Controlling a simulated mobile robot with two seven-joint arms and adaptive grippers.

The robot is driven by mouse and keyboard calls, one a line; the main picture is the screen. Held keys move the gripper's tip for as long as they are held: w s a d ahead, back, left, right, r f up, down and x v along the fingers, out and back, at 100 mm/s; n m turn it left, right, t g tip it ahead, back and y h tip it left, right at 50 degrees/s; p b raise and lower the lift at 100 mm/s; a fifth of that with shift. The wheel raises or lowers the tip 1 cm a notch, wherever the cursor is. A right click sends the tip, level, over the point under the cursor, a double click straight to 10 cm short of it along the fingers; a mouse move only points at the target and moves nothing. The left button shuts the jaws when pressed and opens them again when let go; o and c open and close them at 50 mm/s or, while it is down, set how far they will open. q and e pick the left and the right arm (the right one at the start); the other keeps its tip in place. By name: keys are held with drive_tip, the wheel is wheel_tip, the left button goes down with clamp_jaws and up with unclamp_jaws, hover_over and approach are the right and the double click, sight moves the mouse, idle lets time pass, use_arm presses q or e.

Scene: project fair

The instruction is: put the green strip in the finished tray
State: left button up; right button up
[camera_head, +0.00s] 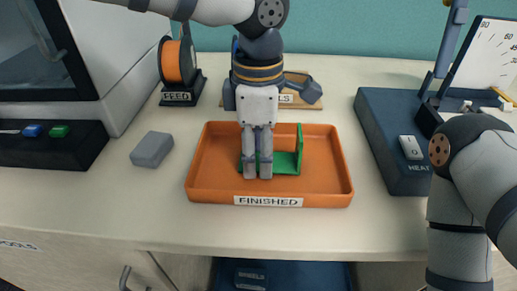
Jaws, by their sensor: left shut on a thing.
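The finished tray (203,168) is orange with a "FINISHED" label on its front wall. It stands on the bench in the middle of the head view. The green strip (286,162) is in the tray area, with a flat part low down and an upright part at its right end. My left gripper (258,172) reaches down over the tray and is shut on the green strip. The fingers hide the strip's middle, and a little green shows to their left. I cannot tell whether the strip touches the tray floor. My right arm shows at the right, but its gripper is out of view.
A grey block (152,149) lies left of the tray. An orange spool (178,62) on a stand and a wooden tool holder (297,98) are behind. A dark blue heating device (388,135) stands right. The bench's front edge is just before the tray.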

sight(258, 161)
use_arm(q)
drive_tip(key=shift+f, duration=0.25)
drive_tip(key=shift+s+f, duration=0.15)
drive_tip(key=shift+f, duration=0.35)
drive_tip(key=o, duration=0.9)
drive_tip(key=shift+f, duration=0.1)
drive_tip(key=shift+o, duration=1.1)
drive_tip(key=shift+f, duration=0.15)
drive_tip(key=shift+r, duration=0.35)
wheel_tip(258, 161, up, 13)
drive_tip(key=shift+w+r, duration=0.15)
drive_tip(key=shift+w, duration=0.05)
